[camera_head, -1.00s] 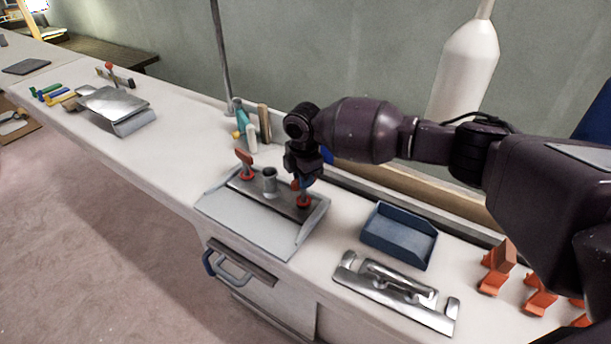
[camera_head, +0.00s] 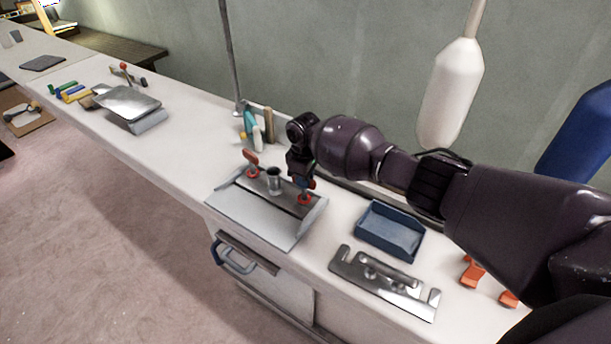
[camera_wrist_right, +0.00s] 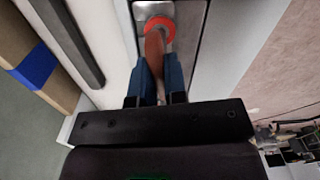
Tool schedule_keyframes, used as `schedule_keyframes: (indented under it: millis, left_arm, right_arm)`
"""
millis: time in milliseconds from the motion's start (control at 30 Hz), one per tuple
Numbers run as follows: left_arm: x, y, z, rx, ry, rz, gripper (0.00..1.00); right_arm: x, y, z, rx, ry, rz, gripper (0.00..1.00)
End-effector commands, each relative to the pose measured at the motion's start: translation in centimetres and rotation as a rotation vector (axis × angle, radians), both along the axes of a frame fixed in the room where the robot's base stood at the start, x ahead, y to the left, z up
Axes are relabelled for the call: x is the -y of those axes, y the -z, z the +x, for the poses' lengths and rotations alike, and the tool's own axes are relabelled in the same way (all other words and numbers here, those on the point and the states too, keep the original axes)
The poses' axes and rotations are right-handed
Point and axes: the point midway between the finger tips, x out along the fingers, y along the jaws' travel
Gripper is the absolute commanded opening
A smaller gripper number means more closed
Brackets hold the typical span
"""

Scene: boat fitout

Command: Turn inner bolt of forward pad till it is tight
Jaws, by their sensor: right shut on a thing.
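A grey metal pad (camera_head: 255,218) lies on the white counter, with a short upright cylinder (camera_head: 274,181) in its middle. A bolt with an orange-red handle (camera_head: 251,158) stands at its left end. A second bolt (camera_head: 305,199) with a red collar is at its right end. My right gripper (camera_head: 303,182) is above this second bolt, its fingers pointing down. In the right wrist view, the blue fingers (camera_wrist_right: 160,78) are shut on the orange-brown handle (camera_wrist_right: 154,50), with the red collar (camera_wrist_right: 157,27) just beyond. The handle's lower part is hidden between the fingers. My left gripper is not in view.
A blue tray (camera_head: 390,231) and a shiny metal bracket (camera_head: 385,285) lie right of the pad. Bottles (camera_head: 252,125) stand behind it near the wall. Orange clips (camera_head: 473,272) are partly behind my arm. Another metal plate (camera_head: 128,103) lies farther left along the counter.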

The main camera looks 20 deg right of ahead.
Motion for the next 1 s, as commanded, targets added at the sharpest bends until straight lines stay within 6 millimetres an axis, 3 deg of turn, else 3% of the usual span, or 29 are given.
schedule_keyframes:
  millis: [33,233,600,1000]
  left_arm:
    - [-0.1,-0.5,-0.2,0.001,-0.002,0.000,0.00]
    - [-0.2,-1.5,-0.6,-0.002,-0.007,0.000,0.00]
    - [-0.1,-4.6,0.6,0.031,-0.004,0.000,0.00]
    - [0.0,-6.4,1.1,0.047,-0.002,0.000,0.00]
  right_arm:
    - [-0.2,-1.1,0.3,0.010,0.046,0.005,0.00]
    - [-0.2,-1.1,0.4,0.010,0.236,0.004,0.00]
    - [-0.2,-1.0,0.4,0.010,0.587,0.004,0.00]
    - [-0.1,-1.0,0.5,0.012,0.916,0.004,0.00]
